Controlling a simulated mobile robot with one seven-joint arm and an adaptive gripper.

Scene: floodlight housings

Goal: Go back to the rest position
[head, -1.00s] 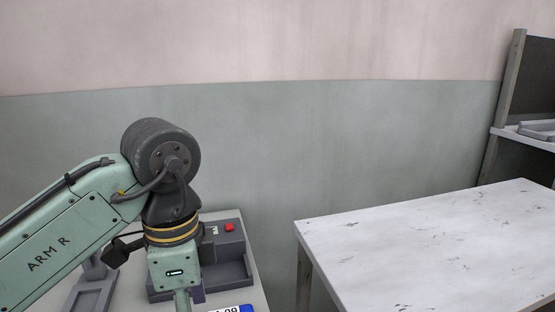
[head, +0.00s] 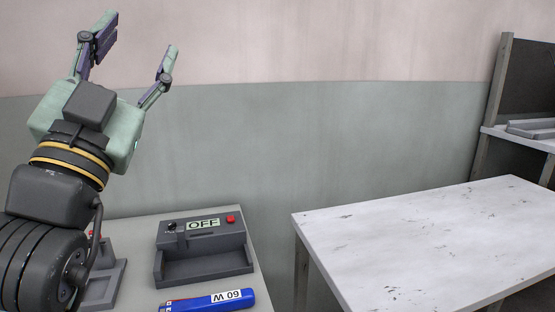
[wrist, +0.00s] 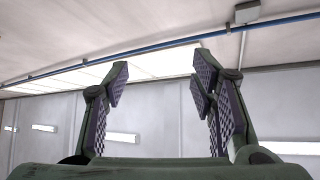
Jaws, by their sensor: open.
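My gripper (head: 134,42) is raised at the upper left of the head view, its fingers pointing up and spread apart. It is open and empty, well above the table at the left. In the wrist view my gripper (wrist: 160,85) shows two padded fingers with a clear gap between them, against the ceiling and far wall.
On the left table (head: 140,225) stands a grey device (head: 203,250) with a red button and an "OFF" label. A bare white table (head: 430,235) and a shelf (head: 520,140) are at right.

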